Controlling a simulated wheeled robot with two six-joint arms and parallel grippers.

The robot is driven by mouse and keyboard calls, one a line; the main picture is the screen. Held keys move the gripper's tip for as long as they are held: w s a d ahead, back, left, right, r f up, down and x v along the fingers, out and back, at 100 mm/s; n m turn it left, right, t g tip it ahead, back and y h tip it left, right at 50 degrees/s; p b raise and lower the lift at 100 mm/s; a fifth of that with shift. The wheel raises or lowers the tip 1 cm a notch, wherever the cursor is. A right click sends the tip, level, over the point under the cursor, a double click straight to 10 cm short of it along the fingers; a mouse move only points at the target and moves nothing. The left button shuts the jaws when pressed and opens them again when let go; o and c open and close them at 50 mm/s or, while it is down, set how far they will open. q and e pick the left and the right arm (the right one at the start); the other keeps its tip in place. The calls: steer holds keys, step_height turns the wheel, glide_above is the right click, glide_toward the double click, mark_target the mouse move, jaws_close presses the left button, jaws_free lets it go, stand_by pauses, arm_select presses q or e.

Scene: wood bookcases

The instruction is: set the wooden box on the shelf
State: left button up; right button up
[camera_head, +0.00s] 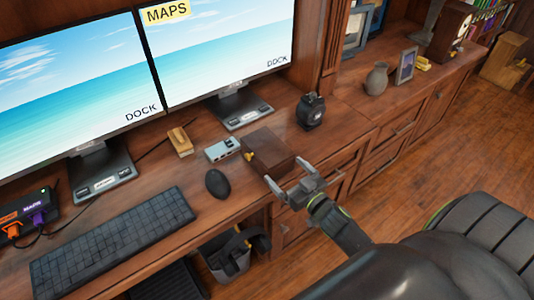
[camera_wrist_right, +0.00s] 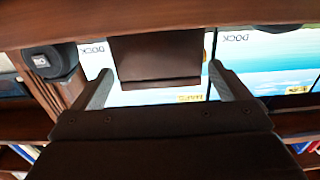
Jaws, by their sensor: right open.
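A dark brown wooden box (camera_head: 270,149) with a small gold fitting on its left side lies on the desk. My right gripper (camera_head: 286,172) is open at the box's near end, at the desk's front edge. In the right wrist view the box (camera_wrist_right: 158,56) shows in the gap between the two open fingers (camera_wrist_right: 160,72). I cannot tell whether the fingers touch it. Shelves with books (camera_wrist_right: 305,147) show at the lower corners of that view; which shelf the task means is unclear. My left gripper is out of view.
A grey hub (camera_head: 222,148), a black mouse (camera_head: 217,183) and a keyboard (camera_head: 115,243) lie left of the box. A black round-topped object (camera_head: 311,111) stands behind it to the right. Two monitors (camera_head: 225,45) stand behind. A dark chair (camera_head: 480,235) fills the lower right.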

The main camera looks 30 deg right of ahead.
mark_target(271, 156)
steer(key=w, duration=0.2)
steer(key=shift+w+a, duration=0.1)
steer(key=shift+w, duration=0.25)
steer(key=shift+w+a, duration=0.15)
steer(key=shift+w, duration=2.5)
steer(key=shift+c, duration=0.3)
steer(key=shift+r, duration=0.1)
steer(key=c, duration=0.9)
